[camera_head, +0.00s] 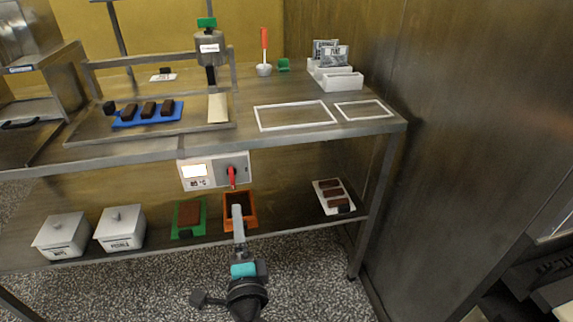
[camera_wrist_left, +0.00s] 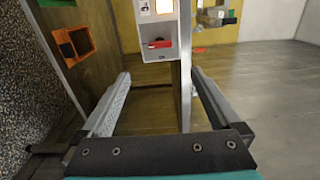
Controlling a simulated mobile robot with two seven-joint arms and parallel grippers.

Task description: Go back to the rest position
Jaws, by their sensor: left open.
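My left gripper (camera_head: 238,217) shows in the lower middle of the head view, with a teal band on its wrist. It reaches over the front of the bench, just below the control box (camera_head: 213,171) with its red handle (camera_head: 232,177), and in front of the orange bin (camera_head: 254,211). In the left wrist view the two grey fingers of my left gripper (camera_wrist_left: 160,76) stand apart with nothing between them. The red handle (camera_wrist_left: 160,44) shows beyond the fingertips, clear of them. My right gripper is not in view.
The bench top (camera_head: 300,139) holds a blue mat (camera_head: 127,121) with dark bars, white frames and white bins. The lower shelf carries two lidded white boxes, a green tray (camera_head: 202,222) and a white tray (camera_head: 322,192). A tall metal wall (camera_head: 470,110) stands at the right.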

